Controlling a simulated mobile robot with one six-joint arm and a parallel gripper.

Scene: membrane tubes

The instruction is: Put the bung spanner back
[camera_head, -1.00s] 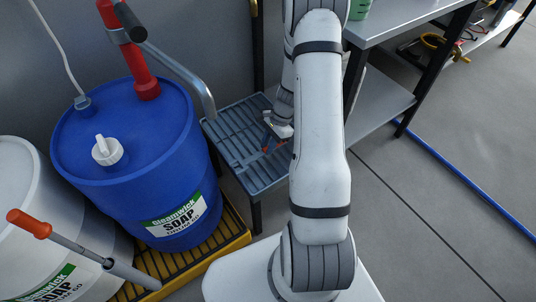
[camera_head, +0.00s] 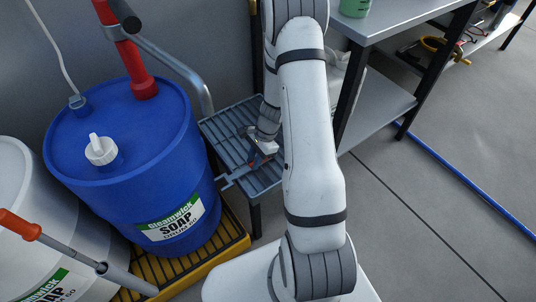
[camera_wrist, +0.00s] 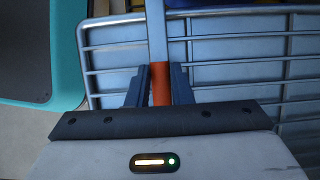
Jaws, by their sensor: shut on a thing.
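The bung spanner is a grey metal bar with an orange grip. My gripper (camera_head: 262,152) is shut on its orange grip, which shows between the two fingers in the wrist view (camera_wrist: 160,85). In the wrist view the bar (camera_wrist: 156,35) runs away from the fingers toward the top edge. In the head view the bar's end (camera_head: 232,178) reaches to the left past the near edge of a blue-grey slatted stand (camera_head: 218,124). The spanner is over this stand; I cannot tell whether it touches the slats. The spanner's far end is out of the wrist view.
A blue soap drum (camera_head: 75,150) with a white cap and red pump stands left of the stand on a yellow spill pallet (camera_head: 232,238). A white drum (camera_head: 25,220) with an orange-handled tool is at far left. A grey bench (camera_head: 395,22) stands right; open floor lies beyond.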

